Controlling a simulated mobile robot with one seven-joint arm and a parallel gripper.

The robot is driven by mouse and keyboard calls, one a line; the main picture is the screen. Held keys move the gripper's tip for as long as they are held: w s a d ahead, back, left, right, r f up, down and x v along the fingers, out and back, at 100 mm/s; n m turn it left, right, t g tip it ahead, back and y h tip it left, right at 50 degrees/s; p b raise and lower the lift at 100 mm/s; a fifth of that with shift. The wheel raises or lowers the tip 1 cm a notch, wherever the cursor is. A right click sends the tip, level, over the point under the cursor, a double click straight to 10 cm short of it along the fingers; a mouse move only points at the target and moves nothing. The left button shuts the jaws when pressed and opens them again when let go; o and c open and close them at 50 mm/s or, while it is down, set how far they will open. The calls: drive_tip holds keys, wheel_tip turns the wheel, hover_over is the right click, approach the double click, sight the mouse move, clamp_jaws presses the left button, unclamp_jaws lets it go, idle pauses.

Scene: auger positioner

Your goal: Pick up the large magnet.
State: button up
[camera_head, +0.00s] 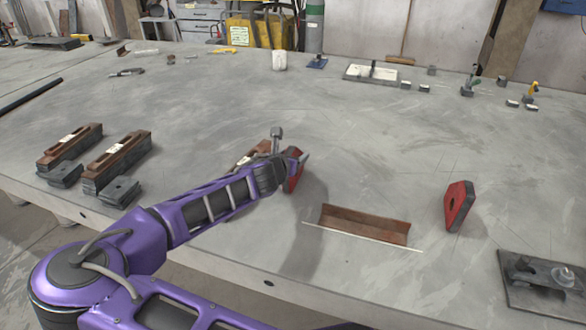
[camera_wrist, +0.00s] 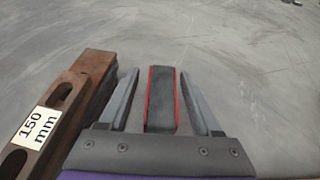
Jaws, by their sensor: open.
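A red magnet with a dark edge (camera_head: 294,174) stands upright at my gripper (camera_head: 297,160) near the table's middle, partly hidden by the gripper. In the wrist view, its dark, red-rimmed edge (camera_wrist: 161,100) lies between the two fingers of my gripper (camera_wrist: 161,74). The fingers are open, with a gap on each side of the magnet. A second red magnet (camera_head: 459,206) stands upright, slightly tilted, at the right of the table. I cannot tell from their looks which magnet is larger.
A rusty block labelled 150 mm (camera_wrist: 72,100) lies close left of my gripper. A rusty angle piece (camera_head: 363,225) lies to the right. Two more brown blocks (camera_head: 70,146) (camera_head: 118,160) lie at the left. A dark clamp plate (camera_head: 545,285) is at the right front.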

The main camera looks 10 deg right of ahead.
clamp_jaws()
idle(1.3)
drive_tip(key=shift+r, duration=0.15)
